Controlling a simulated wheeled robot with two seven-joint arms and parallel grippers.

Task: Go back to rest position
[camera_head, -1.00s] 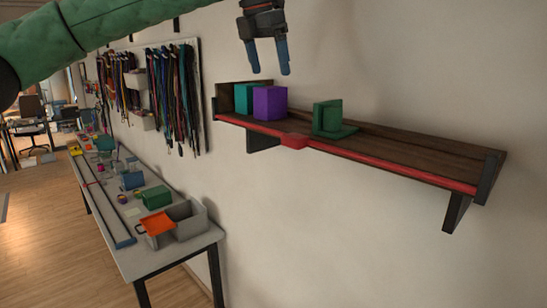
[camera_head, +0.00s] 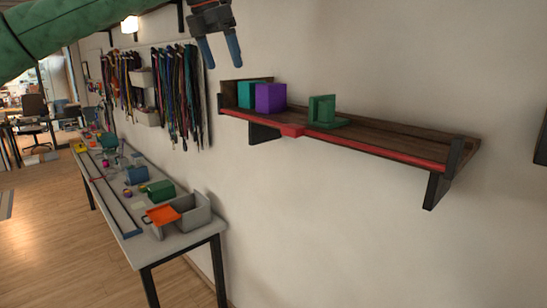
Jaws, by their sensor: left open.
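My left gripper (camera_head: 220,50) is at the top of the view, on the end of my green-sleeved left arm. Its two blue-tipped fingers point down and stand apart, with nothing between them. It hangs in the air above and left of the wall shelf's left end, clear of the shelf and the things on it. My right gripper is not in view.
The wooden wall shelf (camera_head: 400,148) with a red front edge carries a teal box, a purple box (camera_head: 270,97) and a green bookend-like piece (camera_head: 323,110). Cords (camera_head: 180,95) hang on the wall board. A long workbench (camera_head: 190,239) holds a grey bin (camera_head: 199,214) and small items. Floor at left is clear.

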